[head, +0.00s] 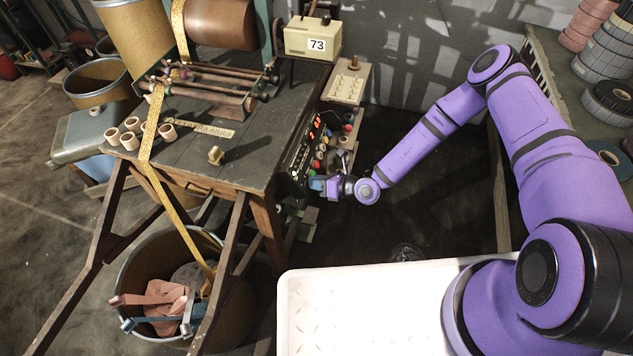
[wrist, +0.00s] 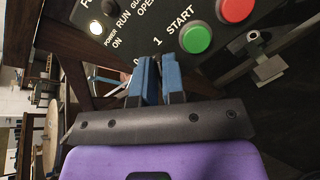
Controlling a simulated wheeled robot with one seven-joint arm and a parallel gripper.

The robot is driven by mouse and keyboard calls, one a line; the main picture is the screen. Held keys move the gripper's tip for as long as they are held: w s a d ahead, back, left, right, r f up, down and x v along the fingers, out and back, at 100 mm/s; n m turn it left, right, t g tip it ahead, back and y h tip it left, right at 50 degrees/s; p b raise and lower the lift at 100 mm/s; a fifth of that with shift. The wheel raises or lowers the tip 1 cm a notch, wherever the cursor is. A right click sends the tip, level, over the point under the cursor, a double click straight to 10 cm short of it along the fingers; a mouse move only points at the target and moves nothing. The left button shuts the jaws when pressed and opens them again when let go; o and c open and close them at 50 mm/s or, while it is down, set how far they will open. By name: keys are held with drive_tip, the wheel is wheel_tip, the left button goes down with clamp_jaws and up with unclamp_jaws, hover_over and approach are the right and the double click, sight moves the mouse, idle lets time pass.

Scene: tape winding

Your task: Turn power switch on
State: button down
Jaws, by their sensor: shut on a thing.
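The control panel (head: 303,150) is on the right side of the wooden table, and its black face with white lettering (wrist: 146,24) fills the top of the wrist view. My gripper (head: 318,185) is at the panel's lower front end. In the wrist view its blue fingers (wrist: 157,72) are close together, shut on the power switch just below the marks 0 and 1. The fingers hide the switch, so its position cannot be read. A round lamp (wrist: 96,28) beside the POWER ON lettering looks bright white.
The green START button (wrist: 197,38) and a red button (wrist: 236,9) are close to the right of the fingers. A metal bracket (wrist: 266,66) stands further right. The table (head: 190,170) carries rollers, several small rings and a yellow tape hanging into a bin (head: 250,310).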

drive_tip(key=c, duration=1.2)
unclamp_jaws()
drive_tip(key=v, duration=1.1)
